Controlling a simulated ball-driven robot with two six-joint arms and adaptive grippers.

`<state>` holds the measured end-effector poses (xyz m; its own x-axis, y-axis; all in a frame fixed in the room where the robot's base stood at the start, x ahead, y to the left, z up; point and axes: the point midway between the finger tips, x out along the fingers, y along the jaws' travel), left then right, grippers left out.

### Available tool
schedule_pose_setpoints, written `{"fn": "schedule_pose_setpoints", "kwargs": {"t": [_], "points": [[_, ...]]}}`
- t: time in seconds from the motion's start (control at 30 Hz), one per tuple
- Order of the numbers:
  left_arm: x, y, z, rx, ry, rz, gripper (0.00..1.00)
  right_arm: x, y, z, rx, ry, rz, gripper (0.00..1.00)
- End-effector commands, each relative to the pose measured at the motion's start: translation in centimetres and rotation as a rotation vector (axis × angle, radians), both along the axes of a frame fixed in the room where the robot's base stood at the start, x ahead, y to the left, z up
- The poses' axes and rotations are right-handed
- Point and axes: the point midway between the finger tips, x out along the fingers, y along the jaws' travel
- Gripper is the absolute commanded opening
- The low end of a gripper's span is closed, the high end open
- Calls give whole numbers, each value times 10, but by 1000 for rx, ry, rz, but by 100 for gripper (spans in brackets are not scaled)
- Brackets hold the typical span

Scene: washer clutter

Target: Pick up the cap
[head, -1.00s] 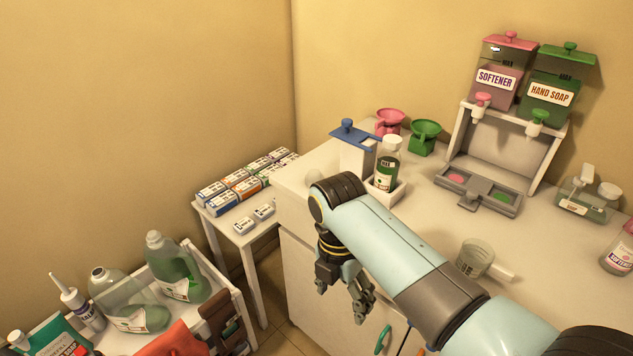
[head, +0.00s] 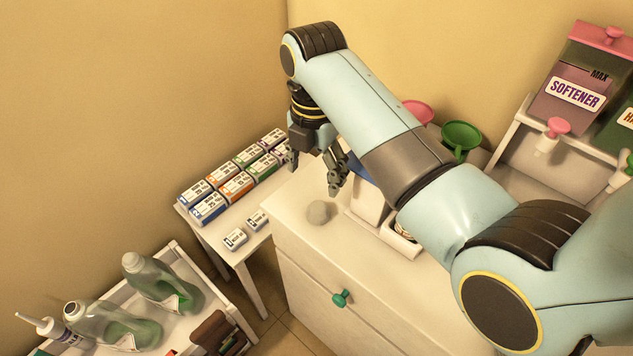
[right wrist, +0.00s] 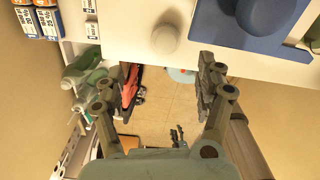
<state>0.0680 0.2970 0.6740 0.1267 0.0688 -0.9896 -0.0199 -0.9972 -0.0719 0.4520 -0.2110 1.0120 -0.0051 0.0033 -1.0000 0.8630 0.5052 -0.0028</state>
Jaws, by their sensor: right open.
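A pale grey round cap (head: 320,212) lies on the white cabinet top near its left front edge. It also shows at the top of the right wrist view (right wrist: 165,39), with nothing touching it. My right gripper (head: 315,172) is open and empty, with its fingers pointing down. In the head view it hangs above and just behind the cap. In the right wrist view the cap lies beyond the fingertips (right wrist: 152,75), roughly between them sideways.
A blue-topped stand (head: 360,195) is close right of the cap. Green (head: 461,137) and pink (head: 419,112) funnels and a softener dispenser (head: 572,95) stand behind my right arm. Small boxes (head: 236,186) sit on the side table. Bottles (head: 160,283) stand in a tray lower left.

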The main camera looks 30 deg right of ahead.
Motion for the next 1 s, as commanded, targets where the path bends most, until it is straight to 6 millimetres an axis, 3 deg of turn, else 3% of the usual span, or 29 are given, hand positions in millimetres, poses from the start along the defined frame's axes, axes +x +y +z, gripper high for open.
{"fn": "schedule_pose_setpoints", "kwargs": {"t": [0.2, 0.4, 0.5, 0.73, 1.0], "points": [[-24, 8, 0, 9, 33, -2, 40, -2, 0, -35, 0, 6, 0, 72], [-47, 14, 0, 16, 67, -2, 40, -2, -1, -54, -1, 3, 0, 72], [-43, 13, 3, 15, 61, -3, 40, -4, -2, -64, -2, 5, 0, 72], [-11, 5, 6, 7, 12, -2, 40, -6, -4, -100, 0, 4, -1, 72], [-18, 4, 6, 5, 24, -1, 40, -6, -4, -106, 0, 1, -1, 72]]}}
